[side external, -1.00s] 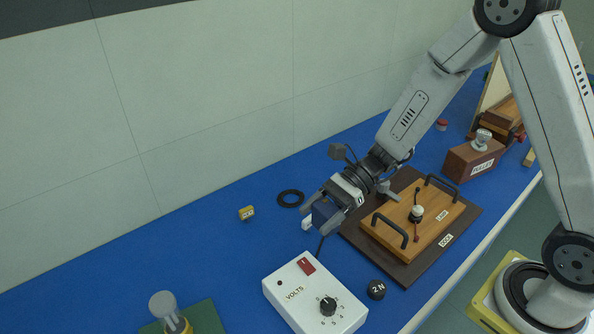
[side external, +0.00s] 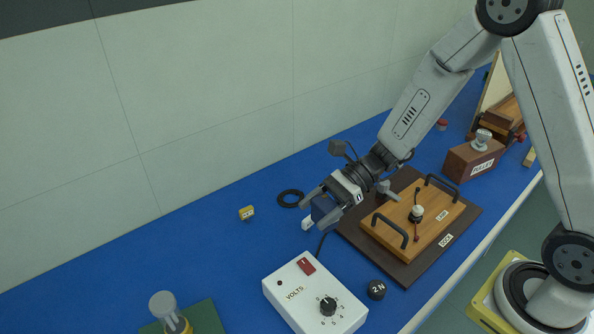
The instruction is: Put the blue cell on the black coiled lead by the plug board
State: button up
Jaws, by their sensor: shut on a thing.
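My gripper (side external: 319,215) is shut on a dark blue block, the blue cell (side external: 324,208), and holds it over the blue bench; its height above the bench is hard to tell. The black coiled lead (side external: 290,192) is a flat black ring on the bench, just left of my gripper. My gripper's left finger comes close to the ring's right edge in the picture. The wooden board marked LAMP (side external: 398,232), with two black handles, lies on a dark base marked DOCK (side external: 424,264), right of my gripper.
A white VOLTS box (side external: 299,307) with a black lead stands in front, beside a black 2 N weight (side external: 376,290). A small white piece (side external: 307,223) is below my gripper. A brown PULLEY block (side external: 460,165) stands at right.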

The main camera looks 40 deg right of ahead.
jog(key=w+d+r+m+t+h, duration=0.1)
jog(key=w+d+m+t+h, duration=0.2)
jog(key=w+d+m+t, duration=0.45)
send_over(285, 195)
jog(key=s, duration=0.1)
jog(key=shift+t+h, duration=0.25)
jog(key=shift+h, duration=0.15)
notch_tip(285, 195, down, 8)
jog(key=shift+s+f, duration=0.15)
jog(key=shift+w+f, duration=0.35)
jog(key=shift+f, duration=0.05)
jog(key=shift+w+f, duration=0.25)
jog(key=shift+f, duration=1.55)
jog(key=shift+f, duration=0.15)
